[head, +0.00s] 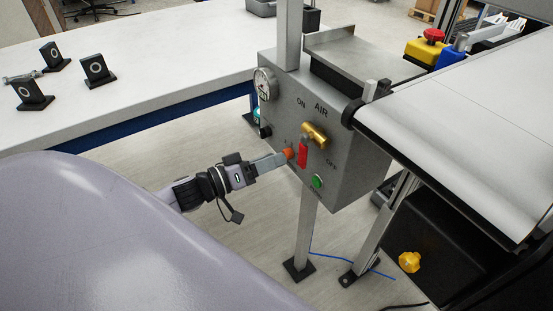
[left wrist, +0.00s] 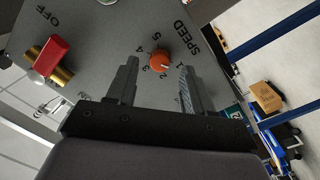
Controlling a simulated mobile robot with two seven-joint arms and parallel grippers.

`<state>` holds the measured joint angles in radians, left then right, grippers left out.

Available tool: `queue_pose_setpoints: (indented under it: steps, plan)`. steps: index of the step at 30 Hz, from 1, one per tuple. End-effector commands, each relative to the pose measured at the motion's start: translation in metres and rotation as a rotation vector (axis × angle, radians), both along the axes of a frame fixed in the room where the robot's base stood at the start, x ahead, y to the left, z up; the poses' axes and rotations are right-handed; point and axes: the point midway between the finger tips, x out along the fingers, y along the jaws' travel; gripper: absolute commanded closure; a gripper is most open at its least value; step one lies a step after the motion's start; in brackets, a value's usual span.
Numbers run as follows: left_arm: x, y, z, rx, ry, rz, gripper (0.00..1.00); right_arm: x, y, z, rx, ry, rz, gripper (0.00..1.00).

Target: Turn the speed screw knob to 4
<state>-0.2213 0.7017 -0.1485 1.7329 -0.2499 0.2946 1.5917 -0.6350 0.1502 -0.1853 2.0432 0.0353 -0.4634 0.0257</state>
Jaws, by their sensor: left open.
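The orange speed knob (head: 289,153) sits on the front of the grey control box (head: 330,170). In the left wrist view the knob (left wrist: 159,60) has the numbers 1 to 5 around it and the word SPEED beside it. A small pale mark shows at its edge on the low-number side; its exact setting is hard to read. My left gripper (head: 278,159) is open in front of the panel. In the left wrist view its fingers (left wrist: 158,66) are spread on either side of the knob, with gaps visible. My right gripper is out of view.
A red-handled brass air valve (head: 303,152) and a green button (head: 317,181) are right of the knob. A pressure gauge (head: 263,84) is upper left. The conveyor belt (head: 470,110) runs at right. A white table (head: 160,70) with black fixtures is behind.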

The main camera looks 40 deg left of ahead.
Motion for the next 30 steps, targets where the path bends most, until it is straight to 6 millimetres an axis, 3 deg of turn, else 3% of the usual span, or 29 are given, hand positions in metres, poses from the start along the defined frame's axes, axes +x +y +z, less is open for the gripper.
queue_pose_setpoints:
  steps: [6,17,21,22,30]
  plan:
    - [0.014,-0.007,0.0,0.0,0.001,0.001,0.48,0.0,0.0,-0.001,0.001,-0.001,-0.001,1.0]
    - [0.017,-0.008,0.0,0.0,0.001,0.001,0.48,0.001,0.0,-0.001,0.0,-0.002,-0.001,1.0]
    - [0.017,-0.008,0.0,0.0,0.001,0.001,0.94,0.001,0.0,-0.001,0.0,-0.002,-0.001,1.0]
    - [0.017,-0.008,0.0,0.0,0.001,0.001,1.0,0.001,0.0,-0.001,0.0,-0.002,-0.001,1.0]
    - [0.017,-0.008,0.001,0.012,-0.004,0.0,1.0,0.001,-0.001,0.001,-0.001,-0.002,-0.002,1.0]
